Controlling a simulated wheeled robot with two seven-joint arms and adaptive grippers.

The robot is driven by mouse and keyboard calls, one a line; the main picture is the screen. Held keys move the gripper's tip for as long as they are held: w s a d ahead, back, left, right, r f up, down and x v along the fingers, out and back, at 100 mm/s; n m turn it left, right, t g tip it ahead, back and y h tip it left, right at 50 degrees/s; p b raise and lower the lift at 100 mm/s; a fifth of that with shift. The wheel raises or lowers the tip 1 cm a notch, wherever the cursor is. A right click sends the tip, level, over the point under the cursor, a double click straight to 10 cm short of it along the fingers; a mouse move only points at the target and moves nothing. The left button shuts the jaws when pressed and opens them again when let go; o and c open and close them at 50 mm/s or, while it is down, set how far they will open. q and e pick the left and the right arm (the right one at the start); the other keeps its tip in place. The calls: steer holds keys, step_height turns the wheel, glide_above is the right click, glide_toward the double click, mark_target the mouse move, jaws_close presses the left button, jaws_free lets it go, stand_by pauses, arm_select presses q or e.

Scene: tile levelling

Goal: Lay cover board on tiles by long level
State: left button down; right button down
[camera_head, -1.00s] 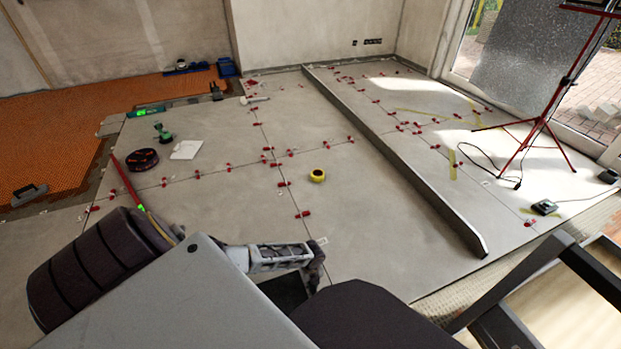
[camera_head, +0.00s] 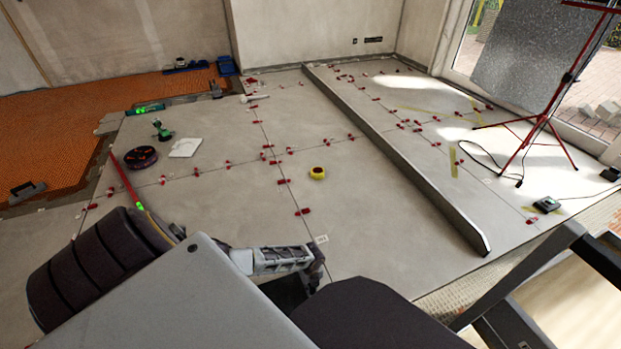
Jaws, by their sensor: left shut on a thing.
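A red slim bar with a bright green spot, looking like a level (camera_head: 127,182), lies on the grey tiles at the left, its near end meeting my arm in the picture. A much longer grey straight bar (camera_head: 400,160) runs across the tiles from the back to the right front. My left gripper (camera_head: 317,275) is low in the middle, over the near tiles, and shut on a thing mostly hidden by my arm. A dark flat patch (camera_head: 284,292) shows just below it; I cannot tell whether it is the cover board. My right gripper is out of view.
Red levelling clips (camera_head: 303,212) line the tile joints. A yellow tape measure (camera_head: 317,173), white sheet (camera_head: 186,147), green tool (camera_head: 162,131) and dark red disc (camera_head: 141,157) lie on the tiles. A red tripod (camera_head: 541,122) stands right. The tiles between tape measure and grey bar are clear.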

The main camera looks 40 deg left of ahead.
arm_select(q)
steer(key=c, duration=1.3)
jaws_free()
steer(key=shift+c, duration=0.2)
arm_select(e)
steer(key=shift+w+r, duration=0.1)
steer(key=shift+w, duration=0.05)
arm_select(q)
steer(key=shift+r+p, duration=0.7)
steer(key=shift+r, duration=0.4)
steer(key=shift+r+p, duration=0.8)
steer(key=shift+r, duration=0.6)
steer(key=shift+w+r+p, duration=0.1)
steer(key=shift+r+p, duration=1.1)
steer(key=shift+r, duration=1.05)
steer(key=shift+d+r, duration=0.1)
steer(key=shift+r, duration=0.3)
steer(key=shift+r+p, duration=0.6)
steer(key=shift+r, duration=0.25)
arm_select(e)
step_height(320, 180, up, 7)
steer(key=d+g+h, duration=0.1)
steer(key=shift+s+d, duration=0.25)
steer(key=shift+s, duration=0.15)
arm_select(q)
steer(key=shift+r, duration=0.1)
